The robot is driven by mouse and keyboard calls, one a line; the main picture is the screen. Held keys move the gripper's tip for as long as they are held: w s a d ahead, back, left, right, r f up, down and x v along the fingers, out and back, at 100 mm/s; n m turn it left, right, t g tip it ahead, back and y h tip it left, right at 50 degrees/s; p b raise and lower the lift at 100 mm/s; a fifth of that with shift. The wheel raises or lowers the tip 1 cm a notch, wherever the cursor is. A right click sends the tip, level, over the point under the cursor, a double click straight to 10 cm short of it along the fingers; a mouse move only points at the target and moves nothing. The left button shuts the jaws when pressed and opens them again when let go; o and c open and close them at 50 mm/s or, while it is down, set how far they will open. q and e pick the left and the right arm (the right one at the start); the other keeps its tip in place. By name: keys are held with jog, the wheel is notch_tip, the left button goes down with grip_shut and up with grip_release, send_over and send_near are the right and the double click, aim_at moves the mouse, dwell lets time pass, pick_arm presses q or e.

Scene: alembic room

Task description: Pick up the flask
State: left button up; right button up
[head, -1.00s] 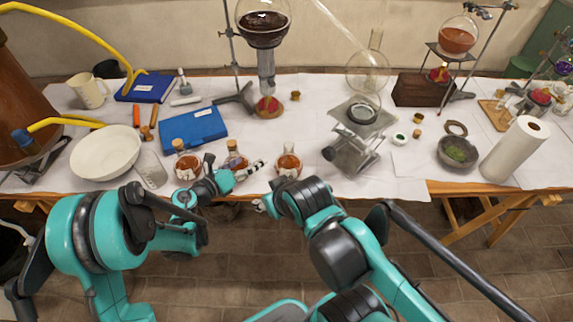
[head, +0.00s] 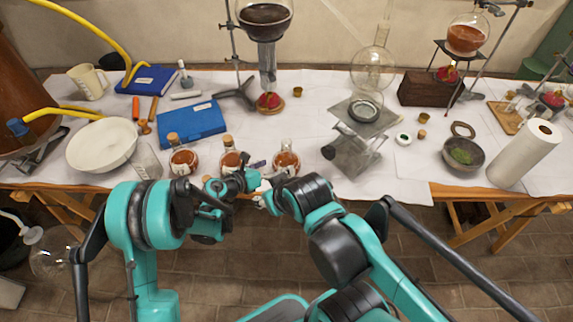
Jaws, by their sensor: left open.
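Three small round flasks with orange-brown liquid and pale labels stand near the front edge of the table. The left flask (head: 183,159) and the middle flask (head: 231,159) have cork stoppers. The right flask (head: 287,160) has a clear neck. My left gripper (head: 264,174) is open, at the table's front edge, between the middle and right flasks and close to the right one. I cannot tell whether it touches that flask. My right gripper (head: 262,200) is just below it, mostly hidden by its own arm, and its jaws are too small to read.
A white bowl (head: 101,146) and a clear beaker (head: 146,161) stand left of the flasks. A blue case (head: 192,122) lies behind them. A metal lab jack (head: 354,153) stands to the right. A paper roll (head: 524,153) and a grey bowl (head: 463,155) are farther right.

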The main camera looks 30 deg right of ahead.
aim_at(287, 163)
pick_arm(q)
jog(key=x, duration=0.1)
jog(key=b+x, duration=0.1)
jog(key=x, duration=0.1)
jog(key=b+x, duration=0.1)
jog(key=x, duration=0.1)
jog(key=shift+s+f, duration=0.2)
jog(key=shift+f, duration=0.1)
jog(key=shift+r, duration=0.1)
pick_arm(e)
notch_tip(287, 163, down, 2)
jog(key=shift+f, duration=0.1)
pick_arm(q)
jog(key=c, duration=1.5)
jog(key=shift+r, duration=0.15)
